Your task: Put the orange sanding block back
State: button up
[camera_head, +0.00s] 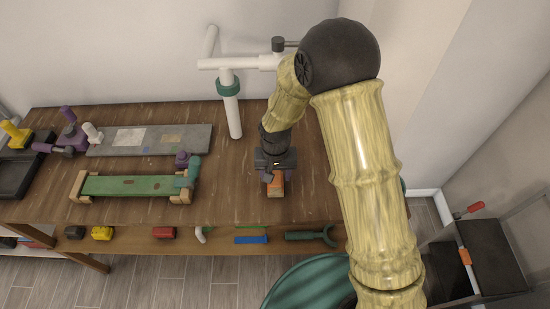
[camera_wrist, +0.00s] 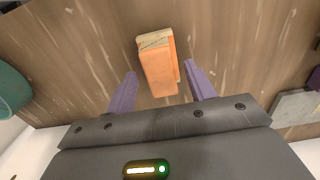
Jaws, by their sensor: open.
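The orange sanding block (camera_wrist: 158,72) lies on the brown wooden table top, with a pale wood-coloured part along one end. In the head view the orange sanding block (camera_head: 276,186) shows just below my gripper (camera_head: 272,175). In the wrist view my gripper (camera_wrist: 162,88) is open, its two purple fingers apart on either side of the block's near end. Whether the fingers touch the block cannot be told; gaps show on both sides in the wrist view.
A green board (camera_head: 130,186) in wooden clamps and a grey panel (camera_head: 150,140) lie to the left. A white pipe stand (camera_head: 231,110) rises behind my gripper. A lower shelf holds a red block (camera_head: 164,232), a blue piece (camera_head: 251,240) and a green tool (camera_head: 308,236).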

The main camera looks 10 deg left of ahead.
aim_at(278, 177)
notch_tip(278, 177, up, 10)
jog(key=b, duration=0.1)
jog(key=shift+f+b, duration=0.25)
jog(key=shift+b, duration=0.05)
dwell(0.6)
jog(key=s+d+r+m+t, duration=0.1)
jog(key=s+d+r, duration=0.1)
jog(key=d, duration=1)
jog(key=s+d+r+m+t, duration=0.1)
jog(key=s+d, duration=0.4)
jog(key=d, duration=0.8)
jog(key=shift+d+r+m+t, duration=0.3)
jog(key=shift+r, duration=0.25)
